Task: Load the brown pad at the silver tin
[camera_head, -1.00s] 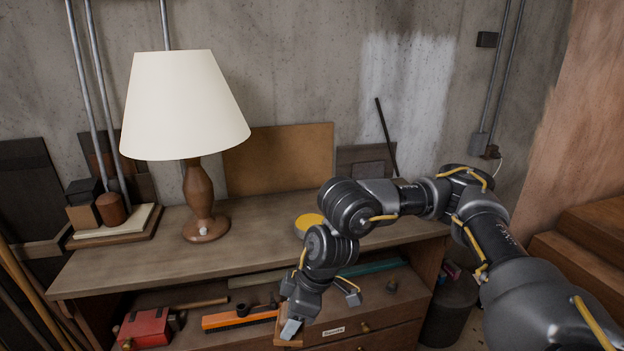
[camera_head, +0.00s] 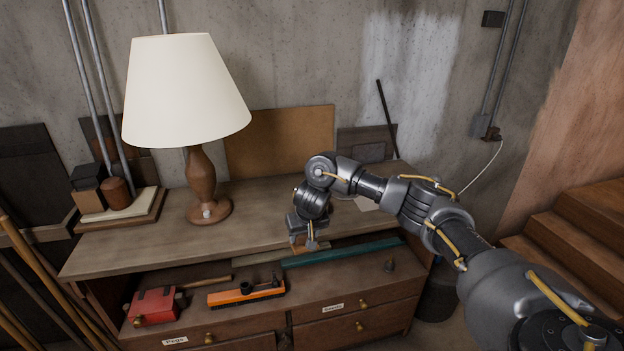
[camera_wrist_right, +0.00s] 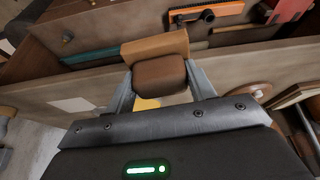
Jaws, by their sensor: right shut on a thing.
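My right gripper (camera_head: 304,242) is over the front part of the bench top, pointing down. In the right wrist view it is shut on the brown pad (camera_wrist_right: 159,76), a rounded dark brown piece between the fingers. A lighter tan block (camera_wrist_right: 155,46) sits against the pad's far side and seems joined to it. A patch of yellow, apparently the contents of the silver tin (camera_wrist_right: 147,103), shows below the pad between the fingers; the rest is hidden. My arm hides the tin in the head view. I cannot tell whether pad and tin touch. My left gripper is out of view.
A lamp (camera_head: 206,180) stands on the bench top (camera_head: 130,243) at left. A pale card (camera_head: 368,203) lies right of the gripper. The bench's middle-left is clear.

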